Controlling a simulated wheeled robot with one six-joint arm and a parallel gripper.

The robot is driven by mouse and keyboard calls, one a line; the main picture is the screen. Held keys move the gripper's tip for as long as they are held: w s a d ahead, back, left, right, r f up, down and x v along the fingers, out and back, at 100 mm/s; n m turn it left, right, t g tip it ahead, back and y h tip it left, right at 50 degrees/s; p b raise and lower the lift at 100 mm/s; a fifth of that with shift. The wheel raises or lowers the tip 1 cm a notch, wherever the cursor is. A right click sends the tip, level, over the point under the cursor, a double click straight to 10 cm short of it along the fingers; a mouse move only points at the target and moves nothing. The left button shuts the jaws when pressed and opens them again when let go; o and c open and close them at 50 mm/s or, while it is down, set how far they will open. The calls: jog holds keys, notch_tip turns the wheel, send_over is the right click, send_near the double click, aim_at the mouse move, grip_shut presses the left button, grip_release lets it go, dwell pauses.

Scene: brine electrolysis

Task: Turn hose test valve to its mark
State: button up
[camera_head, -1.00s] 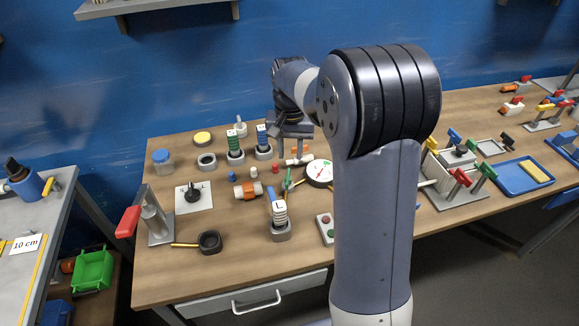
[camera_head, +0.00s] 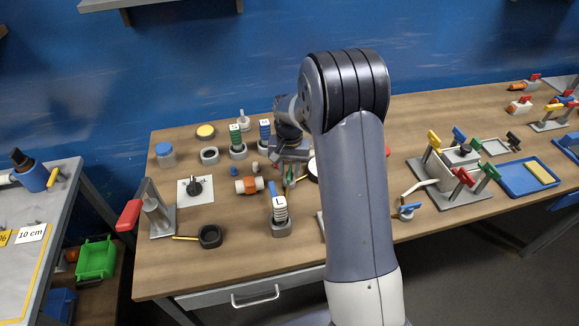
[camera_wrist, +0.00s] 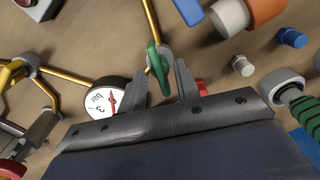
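A green valve handle (camera_wrist: 158,62) sits on a thin brass pipe in the wrist view, with a round white gauge (camera_wrist: 102,100) marked "bar" beside it. The green handle also shows in the head view (camera_head: 288,176), just below my gripper. My gripper (camera_wrist: 162,78) is open, its two fingers on either side of the green handle's near end. I cannot tell whether either finger touches it. My gripper (camera_head: 289,160) is low over the table in the head view. No mark for the valve can be made out.
A valve rack (camera_head: 447,172) and a blue tray (camera_head: 527,176) stand at the right. My arm hides the table's middle.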

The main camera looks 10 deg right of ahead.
jog(key=shift+f, duration=0.15)
jog(key=shift+c, duration=0.4)
grip_shut()
jog(key=shift+n+b, duration=0.5)
jog(key=shift+n, duration=1.7)
jog(key=shift+o, duration=0.4)
grip_release()
